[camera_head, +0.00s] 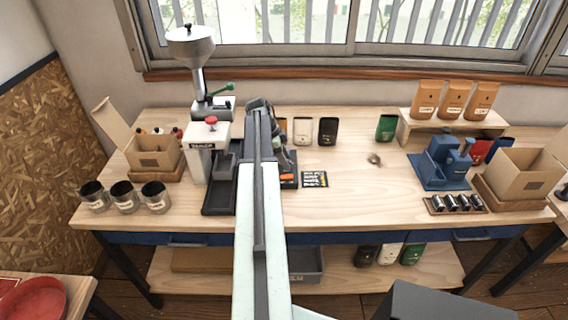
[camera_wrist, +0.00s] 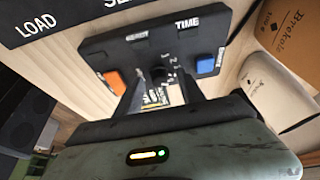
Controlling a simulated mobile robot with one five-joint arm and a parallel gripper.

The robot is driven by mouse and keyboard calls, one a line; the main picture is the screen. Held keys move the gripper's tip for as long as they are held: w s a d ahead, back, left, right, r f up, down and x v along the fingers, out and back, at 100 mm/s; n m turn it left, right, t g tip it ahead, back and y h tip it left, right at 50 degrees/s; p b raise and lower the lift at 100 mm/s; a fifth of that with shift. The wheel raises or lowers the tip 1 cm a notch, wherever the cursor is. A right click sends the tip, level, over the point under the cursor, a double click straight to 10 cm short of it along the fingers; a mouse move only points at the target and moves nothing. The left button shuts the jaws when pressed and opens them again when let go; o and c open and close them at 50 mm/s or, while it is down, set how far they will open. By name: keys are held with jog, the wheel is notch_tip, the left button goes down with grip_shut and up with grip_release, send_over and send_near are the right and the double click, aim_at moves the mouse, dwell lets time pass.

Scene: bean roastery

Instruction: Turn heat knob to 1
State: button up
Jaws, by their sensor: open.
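The dark control panel (camera_wrist: 150,50) fills the upper middle of the wrist view. It carries an orange button (camera_wrist: 115,82) at left, a blue button (camera_wrist: 206,66) at right and a "TIME" label. A small dark knob (camera_wrist: 158,73) sits between the buttons, with small numbers beside it; its exact setting is too small to read. My gripper (camera_wrist: 160,86) is open, its two dark fingers reaching toward the panel on either side of the knob area. Contact cannot be told. In the head view my arm hides much of the machine, whose orange part (camera_head: 287,177) shows.
A grinder (camera_head: 198,80) and a white press (camera_head: 208,145) stand left of my arm. A blue device (camera_head: 440,165) stands right.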

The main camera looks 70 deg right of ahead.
jog(key=shift+c, duration=0.4)
grip_shut()
jog(key=shift+w+a, duration=0.1)
